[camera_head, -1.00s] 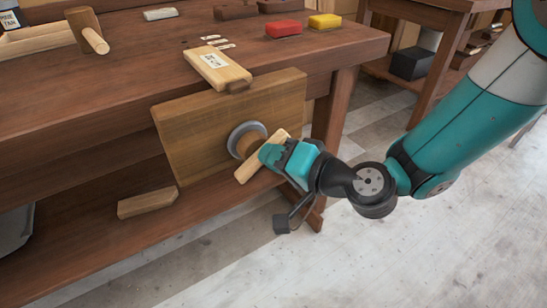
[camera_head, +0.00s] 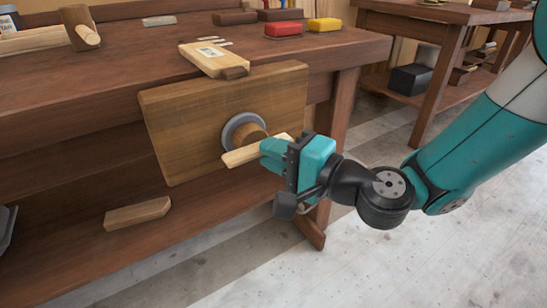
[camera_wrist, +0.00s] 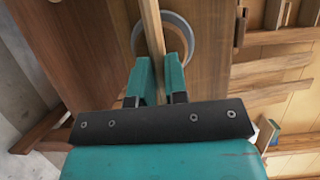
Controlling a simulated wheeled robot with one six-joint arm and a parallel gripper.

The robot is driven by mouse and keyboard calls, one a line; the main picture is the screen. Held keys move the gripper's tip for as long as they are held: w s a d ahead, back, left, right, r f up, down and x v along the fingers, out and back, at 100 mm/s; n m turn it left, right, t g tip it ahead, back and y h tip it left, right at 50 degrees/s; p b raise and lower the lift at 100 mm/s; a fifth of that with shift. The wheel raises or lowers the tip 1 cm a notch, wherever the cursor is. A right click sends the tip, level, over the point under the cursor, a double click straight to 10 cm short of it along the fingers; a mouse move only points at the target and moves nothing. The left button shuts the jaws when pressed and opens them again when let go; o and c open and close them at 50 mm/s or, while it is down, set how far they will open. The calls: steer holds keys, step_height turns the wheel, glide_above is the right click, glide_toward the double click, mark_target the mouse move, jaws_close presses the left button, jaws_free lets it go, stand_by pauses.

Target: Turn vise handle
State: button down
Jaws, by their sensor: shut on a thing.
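The vise handle (camera_head: 238,157) is a pale wooden bar set across the round hub of the vise screw. It lies at a shallow slant, with its left end lower. A grey ring (camera_head: 231,127) surrounds the wooden hub on the broad wooden vise jaw (camera_head: 185,115) at the bench front. My gripper (camera_head: 268,151) is shut on the handle, right of the hub, and hides part of it. In the wrist view the handle (camera_wrist: 151,25) runs up from between my teal fingertips (camera_wrist: 160,68), in front of the grey ring (camera_wrist: 180,30).
A wood offcut (camera_head: 137,213) lies on the lower shelf. Open floor (camera_head: 400,260) lies to the right.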

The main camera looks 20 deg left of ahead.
steer(key=shift+s+f, duration=0.1)
stand_by(0.3)
steer(key=c, duration=1.1)
jaws_free()
steer(key=shift+c, duration=0.2)
steer(key=shift+d, duration=0.1)
steer(key=b+v, duration=1.6)
steer(key=v, duration=0.1)
steer(key=shift+d, duration=0.15)
